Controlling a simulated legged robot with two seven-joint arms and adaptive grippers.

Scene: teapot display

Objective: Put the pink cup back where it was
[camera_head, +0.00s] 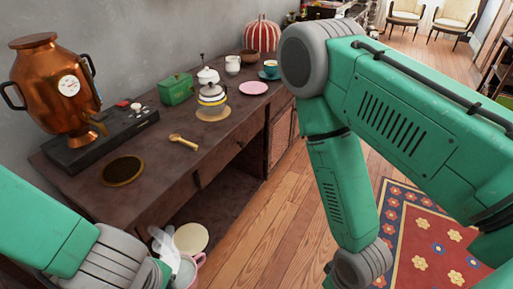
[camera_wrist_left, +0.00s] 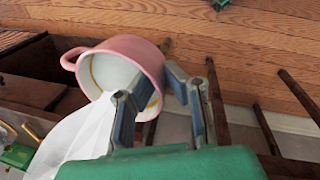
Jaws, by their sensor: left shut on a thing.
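The pink cup (camera_wrist_left: 140,50) is in the left wrist view, tilted, with its pale inside facing the camera and its handle to the left. My left gripper (camera_wrist_left: 160,95) is shut on its rim, one finger on each side of the wall. In the head view the pink cup (camera_head: 199,262) shows at the bottom, beside my left wrist, in front of and below the counter top; the fingers are mostly hidden there. A white, wispy shape (camera_wrist_left: 75,140) lies beside the cup. An empty pink saucer (camera_head: 253,88) lies on the counter. My right gripper is out of view.
The dark counter (camera_head: 215,135) holds a copper samovar (camera_head: 45,85), green box (camera_head: 176,89), banded teapot (camera_head: 211,95), golden spoon (camera_head: 184,142), dark round mat (camera_head: 122,172) and teal cup (camera_head: 270,67). A cream round surface (camera_head: 190,237) is below.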

